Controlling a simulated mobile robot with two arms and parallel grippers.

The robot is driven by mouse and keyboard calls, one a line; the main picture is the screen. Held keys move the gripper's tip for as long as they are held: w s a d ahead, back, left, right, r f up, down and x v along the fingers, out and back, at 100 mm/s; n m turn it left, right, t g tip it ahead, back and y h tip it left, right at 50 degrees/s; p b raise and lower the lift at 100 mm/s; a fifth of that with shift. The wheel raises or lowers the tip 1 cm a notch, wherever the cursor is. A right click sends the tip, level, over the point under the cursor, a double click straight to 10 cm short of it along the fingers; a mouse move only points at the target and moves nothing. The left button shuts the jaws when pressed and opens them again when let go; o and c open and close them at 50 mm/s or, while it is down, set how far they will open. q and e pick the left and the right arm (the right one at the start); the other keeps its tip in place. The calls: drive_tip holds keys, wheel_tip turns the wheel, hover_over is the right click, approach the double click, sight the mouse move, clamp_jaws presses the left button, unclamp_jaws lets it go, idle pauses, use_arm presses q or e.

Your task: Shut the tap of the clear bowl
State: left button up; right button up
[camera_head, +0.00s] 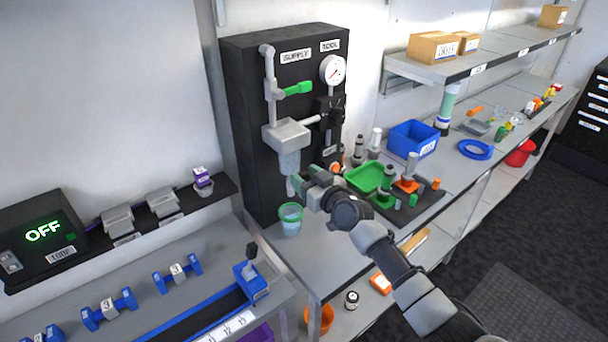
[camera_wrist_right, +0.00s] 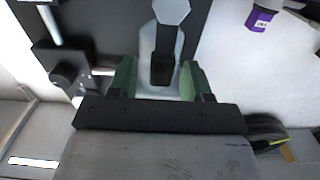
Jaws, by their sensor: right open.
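In the wrist view, the open green fingers of my right gripper (camera_wrist_right: 158,76) stand on either side of a dark, narrow piece (camera_wrist_right: 163,70), which looks like the tap's lever. I cannot tell whether either finger touches it, or how the tap is turned. My left gripper is out of view.
A cup with a green rim (camera_head: 290,219) stands on the bench below the tap. The panel (camera_head: 245,120) carries a gauge (camera_head: 333,70) and a green handle (camera_head: 297,88). A green tray (camera_head: 368,177) and several fittings crowd the bench to the right.

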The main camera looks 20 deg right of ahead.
drive_tip(key=shift+w+a, duration=0.15)
drive_tip(key=shift+w, duration=0.25)
drive_tip(key=shift+c, duration=0.2)
clamp_jaws()
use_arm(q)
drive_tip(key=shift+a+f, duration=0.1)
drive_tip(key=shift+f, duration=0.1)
use_arm(e)
drive_tip(key=shift+a, duration=0.1)
use_arm(q)
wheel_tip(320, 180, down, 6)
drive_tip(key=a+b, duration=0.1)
drive_tip(key=b, duration=0.5)
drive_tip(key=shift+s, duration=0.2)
use_arm(e)
drive_tip(key=s+a+f+n, duration=0.2)
drive_tip(key=a+f+n, duration=0.4)
drive_tip(key=n, duration=1.2)
drive_tip(key=shift+s+f, duration=0.15)
drive_tip(key=shift+f, duration=0.15)
drive_tip(key=shift+d, duration=0.1)
